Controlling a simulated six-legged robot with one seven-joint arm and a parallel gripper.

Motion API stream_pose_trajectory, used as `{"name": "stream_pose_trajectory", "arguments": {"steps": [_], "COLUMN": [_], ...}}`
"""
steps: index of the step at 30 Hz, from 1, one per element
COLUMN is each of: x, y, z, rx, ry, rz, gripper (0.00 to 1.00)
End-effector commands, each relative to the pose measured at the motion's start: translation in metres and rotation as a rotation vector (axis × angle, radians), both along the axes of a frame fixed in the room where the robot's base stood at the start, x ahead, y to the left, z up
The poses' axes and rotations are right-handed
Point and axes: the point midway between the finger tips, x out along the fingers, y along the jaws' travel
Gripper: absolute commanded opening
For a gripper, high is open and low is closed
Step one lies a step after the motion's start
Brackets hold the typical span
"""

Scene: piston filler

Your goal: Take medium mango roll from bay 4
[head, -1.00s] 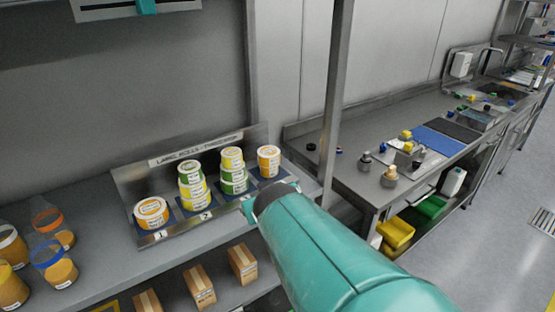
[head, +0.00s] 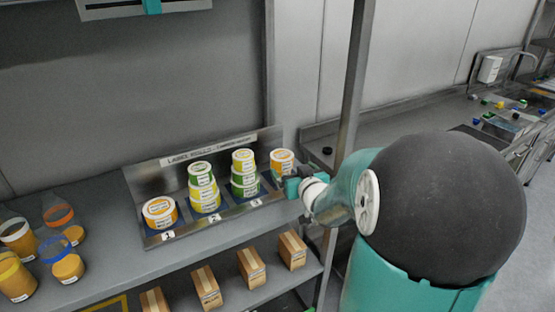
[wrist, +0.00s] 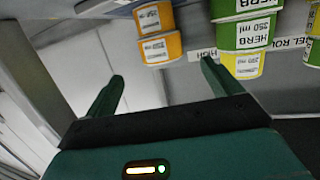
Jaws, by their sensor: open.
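An orange-and-white label roll (head: 282,160) stands at the right end of the tilted steel tray (head: 185,232), in the last bay; that bay's number is hidden. My gripper (head: 291,187) is beside the tray's right end, just below and right of this roll. In the wrist view my open gripper (wrist: 160,80) has nothing between its fingers. Ahead, at the top of that view, are two orange bands with white labels, one above the other (wrist: 155,18); their print is too small to read. I cannot tell whether they are two rolls.
Left of it stand green and yellow rolls (head: 244,175), showing "HERB 250 ml" in the wrist view (wrist: 243,35), another stack (head: 203,187) and an orange roll (head: 159,212). An upright post (head: 354,80) is close right of my gripper.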

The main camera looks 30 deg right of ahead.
Motion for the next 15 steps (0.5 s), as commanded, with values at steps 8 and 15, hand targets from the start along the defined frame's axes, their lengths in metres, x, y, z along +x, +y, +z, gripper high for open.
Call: {"name": "stream_pose_trajectory", "arguments": {"steps": [8,15], "x": [0.041,0.056], "y": [-0.01,-0.013], "z": [-0.008,-0.012], "rx": [0.003,0.002], "ry": [0.0,0.0], "rz": [0.004,0.005], "gripper": [0.9,0.9]}}
